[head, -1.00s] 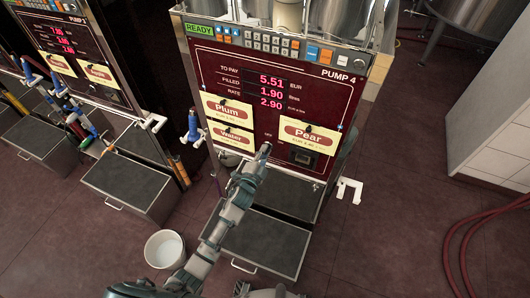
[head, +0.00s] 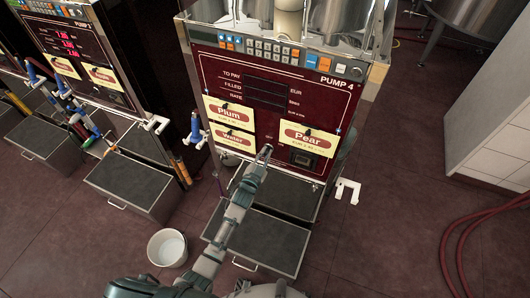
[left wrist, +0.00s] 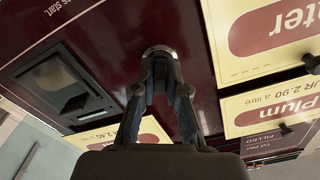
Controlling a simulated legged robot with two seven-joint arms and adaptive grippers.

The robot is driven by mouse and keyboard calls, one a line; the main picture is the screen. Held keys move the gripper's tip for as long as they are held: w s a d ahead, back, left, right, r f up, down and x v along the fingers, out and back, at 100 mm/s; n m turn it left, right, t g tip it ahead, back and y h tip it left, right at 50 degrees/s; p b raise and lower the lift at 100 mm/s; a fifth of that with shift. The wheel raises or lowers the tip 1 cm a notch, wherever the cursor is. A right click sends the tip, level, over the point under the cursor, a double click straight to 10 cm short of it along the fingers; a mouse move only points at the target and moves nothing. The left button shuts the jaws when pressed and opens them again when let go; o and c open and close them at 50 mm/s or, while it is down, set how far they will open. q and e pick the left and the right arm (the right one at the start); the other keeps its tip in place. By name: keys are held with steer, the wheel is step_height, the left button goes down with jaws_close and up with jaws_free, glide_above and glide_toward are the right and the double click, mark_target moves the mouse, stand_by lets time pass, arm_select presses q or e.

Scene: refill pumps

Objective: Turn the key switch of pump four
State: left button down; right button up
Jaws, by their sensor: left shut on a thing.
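Pump four (head: 290,100) stands in the middle of the head view, its dark red front carrying the Plum (head: 229,112), Water (head: 233,138) and Pear (head: 309,140) labels. Its display (head: 266,92) is dark. My left gripper (head: 265,152) is at the lower middle of the front, between the Water and Pear labels. In the left wrist view its fingers (left wrist: 160,75) close on a round metal key switch (left wrist: 160,52) set in the red panel. The key itself is hidden between the fingertips. My right gripper is not in view.
A blue nozzle (head: 195,132) hangs left of the pump. Grey drawers (head: 262,240) stick out below it. A white bucket (head: 167,247) stands on the floor at the lower left. Another pump (head: 75,55) stands at left. Floor at right is clear except for a red hose (head: 450,235).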

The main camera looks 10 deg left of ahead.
arm_select(q)
steer(key=shift+d+n, duration=0.1)
steer(key=shift+n, duration=0.4)
steer(key=shift+n+p, duration=0.95)
steer(key=shift+n, duration=0.95)
steer(key=c, duration=1.2)
jaws_free()
steer(key=s+a, duration=0.2)
steer(key=s, duration=0.9)
steer(key=shift+s+a, duration=0.25)
steer(key=shift+s, duration=0.1)
